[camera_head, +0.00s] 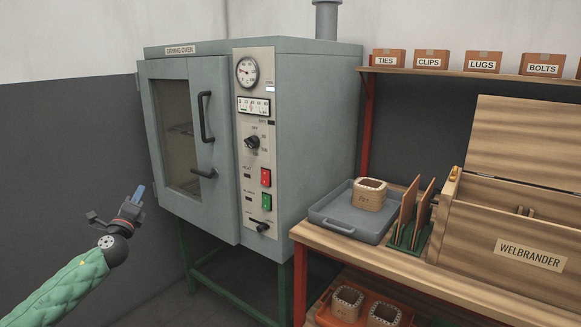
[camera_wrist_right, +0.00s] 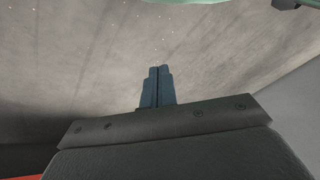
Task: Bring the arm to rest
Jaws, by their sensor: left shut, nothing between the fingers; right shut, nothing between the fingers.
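My left arm in its green quilted sleeve comes in at the lower left of the head view. Its gripper (camera_head: 139,194) is shut and empty, pointing up in front of the grey wall, to the left of the drying oven (camera_head: 300,120) and apart from it. The right gripper does not show in the head view. In the right wrist view my right gripper (camera_wrist_right: 158,70) has its two blue fingers together, with nothing between them, against a pale concrete-like surface.
The oven's door (camera_head: 182,140) looks closed. To its right, a wooden bench (camera_head: 400,262) holds a grey tray (camera_head: 343,228) with a coil (camera_head: 369,196), a green rack (camera_head: 408,237) with upright boards, and a wooden WELBRANDER box (camera_head: 520,235). Small boxes line the shelf (camera_head: 470,74) above.

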